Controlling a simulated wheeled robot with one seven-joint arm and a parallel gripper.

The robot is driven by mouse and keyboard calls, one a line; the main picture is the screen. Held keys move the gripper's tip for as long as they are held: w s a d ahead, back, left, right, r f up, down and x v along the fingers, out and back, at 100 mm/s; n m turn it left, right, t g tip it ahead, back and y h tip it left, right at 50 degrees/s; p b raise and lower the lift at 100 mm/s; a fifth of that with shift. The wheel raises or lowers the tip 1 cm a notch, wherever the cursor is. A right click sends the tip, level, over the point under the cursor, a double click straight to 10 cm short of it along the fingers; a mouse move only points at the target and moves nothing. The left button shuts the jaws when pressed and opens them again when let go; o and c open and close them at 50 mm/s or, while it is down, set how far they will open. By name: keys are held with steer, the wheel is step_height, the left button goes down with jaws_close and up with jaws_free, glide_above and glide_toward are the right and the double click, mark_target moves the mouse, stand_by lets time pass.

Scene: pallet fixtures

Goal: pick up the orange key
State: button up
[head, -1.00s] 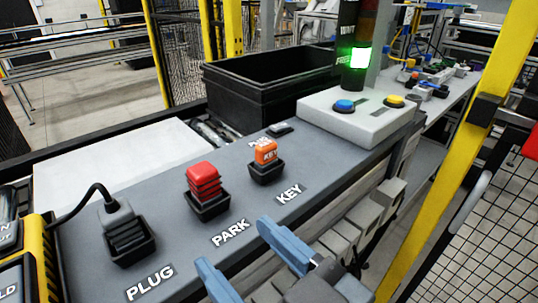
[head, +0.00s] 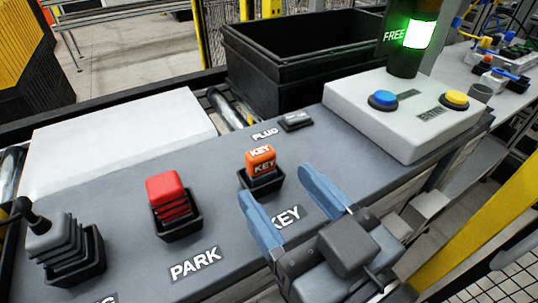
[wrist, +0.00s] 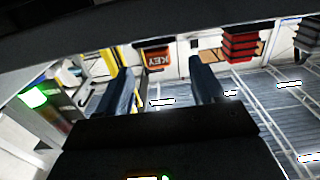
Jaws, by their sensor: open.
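The orange key (head: 261,160) stands upright in a small black holder (head: 262,182) on the grey panel, behind the KEY label. My gripper (head: 282,202) is open and empty, its two blue fingers pointing toward the key from the near side. The fingertips are close to the holder and partly cover the label. In the wrist view the key (wrist: 155,57) shows upside down between and beyond the fingers (wrist: 163,80). I cannot tell the exact gap to the key.
A red block (head: 168,194) sits in a holder left of the key, and a grey plug (head: 58,242) further left. Behind stand a black crate (head: 300,75) and a white button box (head: 400,115) with blue and yellow buttons. A green FREE lamp (head: 418,34) is lit.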

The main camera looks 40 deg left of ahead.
mark_target(265, 165)
steer(key=p+x, duration=0.1)
steer(key=x, duration=0.4)
steer(key=shift+w+a+r, duration=0.1)
steer(key=shift+w+r, duration=0.05)
steer(key=shift+w, duration=0.1)
steer(key=shift+w+a, duration=0.2)
steer(key=shift+a, duration=0.3)
steer(key=shift+c, duration=0.4)
steer(key=c, duration=1)
steer(key=shift+o, duration=0.2)
